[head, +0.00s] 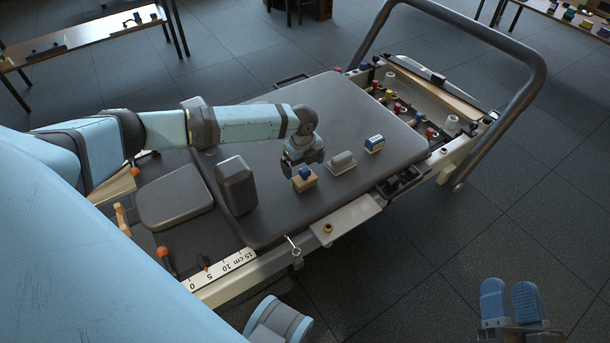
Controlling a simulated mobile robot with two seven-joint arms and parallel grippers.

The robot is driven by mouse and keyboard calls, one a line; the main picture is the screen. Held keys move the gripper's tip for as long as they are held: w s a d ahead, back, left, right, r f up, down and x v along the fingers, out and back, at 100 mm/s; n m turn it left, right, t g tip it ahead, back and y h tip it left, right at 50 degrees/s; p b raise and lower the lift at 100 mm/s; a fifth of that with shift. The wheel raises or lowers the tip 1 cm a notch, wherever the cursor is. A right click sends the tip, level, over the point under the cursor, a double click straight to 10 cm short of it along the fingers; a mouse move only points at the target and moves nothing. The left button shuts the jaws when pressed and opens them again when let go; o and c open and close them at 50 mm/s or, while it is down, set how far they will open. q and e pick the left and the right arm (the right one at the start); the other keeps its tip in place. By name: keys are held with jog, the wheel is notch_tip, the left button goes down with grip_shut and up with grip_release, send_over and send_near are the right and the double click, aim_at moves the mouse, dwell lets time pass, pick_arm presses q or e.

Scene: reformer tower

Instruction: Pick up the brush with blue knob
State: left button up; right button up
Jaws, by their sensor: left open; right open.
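The brush with the blue knob (306,182) stands on the dark padded bed of the reformer; it has a tan block body and a small blue knob on top. My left gripper (303,165) is open, pointing down just behind and above the brush, with its fingertips close to the knob. Whether the fingers touch the knob cannot be told. My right gripper (511,303) is open and empty, with two blue fingers, over the floor at the lower right, far from the brush.
A grey handled block (342,162) and a blue-and-white box (374,144) stand right of the brush. A dark upright shoulder pad (236,186) is on its left. Springs and coloured knobs fill the reformer's far-right end, below a grey tubular bar (535,85).

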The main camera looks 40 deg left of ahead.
aim_at(305, 170)
pick_arm(q)
jog(key=f, duration=0.1)
jog(key=f+b, duration=0.2)
jog(key=f, duration=0.1)
jog(key=shift+w+d, duration=0.15)
jog(key=shift+w, duration=0.15)
jog(key=shift+f+b, duration=0.35)
jog(key=shift+f, duration=0.2)
pick_arm(e)
jog(key=f+g, duration=0.1)
jog(key=f, duration=0.1)
jog(key=f+g, duration=0.1)
jog(key=f, duration=0.1)
jog(key=shift+w+a+f, duration=0.1)
jog(key=shift+a+f, duration=0.1)
jog(key=shift+f, duration=0.05)
pick_arm(q)
jog(key=c, duration=0.9)
jog(key=shift+r, duration=0.1)
